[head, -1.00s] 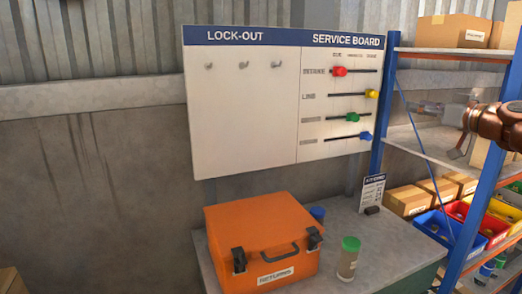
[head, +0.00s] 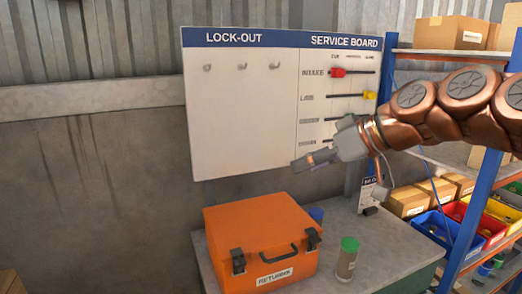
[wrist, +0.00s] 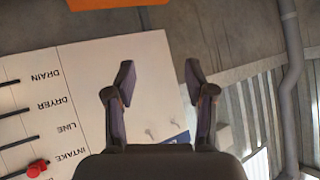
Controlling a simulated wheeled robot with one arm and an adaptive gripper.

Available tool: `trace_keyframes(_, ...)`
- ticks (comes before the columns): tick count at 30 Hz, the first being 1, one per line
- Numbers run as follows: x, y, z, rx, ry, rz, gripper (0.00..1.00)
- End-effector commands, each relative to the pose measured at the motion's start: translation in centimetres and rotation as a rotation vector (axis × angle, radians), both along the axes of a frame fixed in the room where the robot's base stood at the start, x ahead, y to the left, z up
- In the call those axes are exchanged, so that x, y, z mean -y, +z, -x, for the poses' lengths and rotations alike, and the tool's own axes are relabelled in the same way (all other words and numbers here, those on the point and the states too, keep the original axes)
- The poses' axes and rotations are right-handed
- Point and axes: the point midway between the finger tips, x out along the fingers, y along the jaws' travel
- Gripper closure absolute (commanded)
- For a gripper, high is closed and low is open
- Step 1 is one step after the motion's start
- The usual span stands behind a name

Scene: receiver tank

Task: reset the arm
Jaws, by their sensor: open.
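My gripper (head: 316,160) reaches in from the right in the head view, in front of the lower part of the service board (head: 240,120). It is empty, with nothing between its fingers. In the wrist view my gripper (wrist: 158,85) shows two dark fingers spread apart, with the white board (wrist: 90,70) behind them. The board has a red slider (head: 338,73) on the INTAKE row and a yellow slider (head: 370,95) on the LINE row. My arm hides the sliders of the lower rows in the head view. The red slider (wrist: 37,168) also shows in the wrist view.
An orange RETURNS case (head: 262,235) stands closed on the grey bench (head: 325,277), below my gripper. A blue-framed shelf (head: 485,190) with boxes and bins is at the right.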

Motion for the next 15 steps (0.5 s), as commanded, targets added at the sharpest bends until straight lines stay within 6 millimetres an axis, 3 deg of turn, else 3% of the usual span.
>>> trace_keyframes(3, -1.7, -4.0, 3.8, -0.118, -0.007, 0.086, 0.46)
trace_keyframes(8, -2.1, -9.9, 8.7, -0.286, -0.058, 0.205, 0.46)
trace_keyframes(15, 0.3, -18.8, 16.6, -0.542, -0.211, 0.384, 0.46)
